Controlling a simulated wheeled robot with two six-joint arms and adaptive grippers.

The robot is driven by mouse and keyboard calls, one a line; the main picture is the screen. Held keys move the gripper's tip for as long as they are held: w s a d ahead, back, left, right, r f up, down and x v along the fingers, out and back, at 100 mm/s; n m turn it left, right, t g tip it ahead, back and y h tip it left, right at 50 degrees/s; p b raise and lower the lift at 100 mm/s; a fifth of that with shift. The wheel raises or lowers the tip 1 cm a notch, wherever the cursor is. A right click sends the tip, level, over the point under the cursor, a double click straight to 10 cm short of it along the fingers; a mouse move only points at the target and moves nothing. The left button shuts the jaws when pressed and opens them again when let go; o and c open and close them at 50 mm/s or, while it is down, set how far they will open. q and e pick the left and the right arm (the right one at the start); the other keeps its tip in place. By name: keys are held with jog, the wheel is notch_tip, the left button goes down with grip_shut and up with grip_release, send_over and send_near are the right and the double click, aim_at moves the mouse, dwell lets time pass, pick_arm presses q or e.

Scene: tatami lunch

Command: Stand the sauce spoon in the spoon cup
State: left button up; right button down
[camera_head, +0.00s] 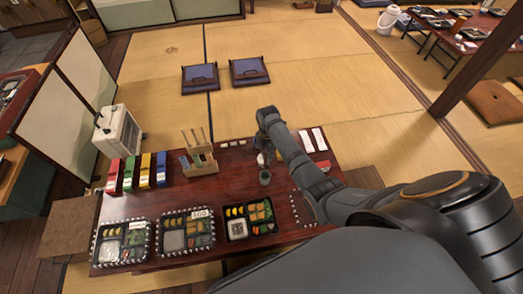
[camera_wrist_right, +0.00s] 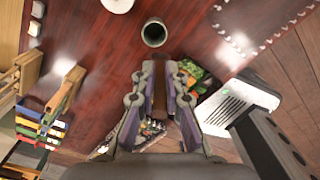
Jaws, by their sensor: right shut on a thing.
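The spoon cup, a small dark green-grey cup (camera_head: 265,178), stands upright and apart on the red-brown table right of centre. In the right wrist view the cup (camera_wrist_right: 154,33) is just beyond my fingertips, with its dark mouth showing. My right gripper (camera_head: 263,151) is behind the cup in the head view, low over the table and partly hidden by its own arm. In the wrist view its fingers (camera_wrist_right: 168,72) are closed around a slim brown piece, which looks like the sauce spoon (camera_wrist_right: 172,77). Most of the spoon is hidden. My left gripper is not in view.
Several bento boxes (camera_head: 187,231) line the table's front edge. A wooden holder with upright sticks (camera_head: 197,160) stands left of the cup, with coloured packs (camera_head: 145,170) farther left. White packets (camera_head: 313,140) lie to the right. Table between holder and cup is fairly clear.

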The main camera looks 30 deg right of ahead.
jog(key=shift+n, duration=0.8)
jog(key=f+b, duration=0.6)
jog(key=f, duration=0.1)
jog(key=w+f+b, duration=0.1)
jog(key=f+b, duration=0.2)
jog(key=f, duration=0.1)
jog(key=shift+d+b, duration=0.15)
jog(key=shift+b, duration=0.25)
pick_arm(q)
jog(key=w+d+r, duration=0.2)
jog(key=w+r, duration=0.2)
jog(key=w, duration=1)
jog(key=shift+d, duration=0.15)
pick_arm(e)
jog(key=shift+f, duration=0.45)
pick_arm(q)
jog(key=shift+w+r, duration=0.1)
